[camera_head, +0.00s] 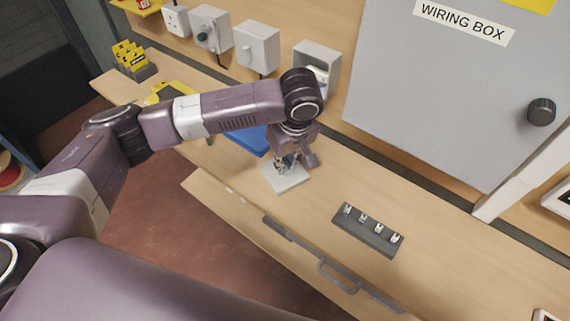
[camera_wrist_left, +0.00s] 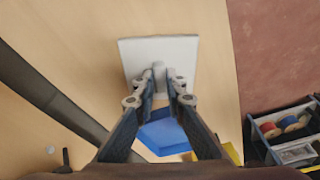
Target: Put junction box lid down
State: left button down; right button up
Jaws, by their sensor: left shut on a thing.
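The junction box lid (camera_head: 292,183) is a light grey square plate low over the wooden bench, near its front edge. In the left wrist view the lid (camera_wrist_left: 142,52) fills the upper middle, with a small grip piece at its centre. My left gripper (camera_head: 285,166) points down over the lid, and its fingertips (camera_wrist_left: 160,76) are shut on that grip piece. I cannot tell whether the lid touches the bench or hangs just above it. An open grey box (camera_head: 331,53) is mounted on the back wall, behind my left wrist. My right gripper is not in view.
A blue tray or mat (camera_head: 254,140) lies just behind the lid. A dark strip with several small connectors (camera_head: 368,230) lies to the right. The large wiring box (camera_head: 430,90) stands behind. Bench between lid and strip is clear.

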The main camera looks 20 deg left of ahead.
aim_at(290, 179)
pick_arm(q)
jog(key=shift+f, duration=0.55)
jog(key=c, duration=2)
grip_release()
jog(key=shift+f, duration=0.1)
jog(key=r, duration=0.4)
jog(key=s+d+r+b, duration=0.1)
jog(key=r, duration=0.7)
jog(key=shift+s+d, duration=0.35)
jog(key=shift+d, duration=0.05)
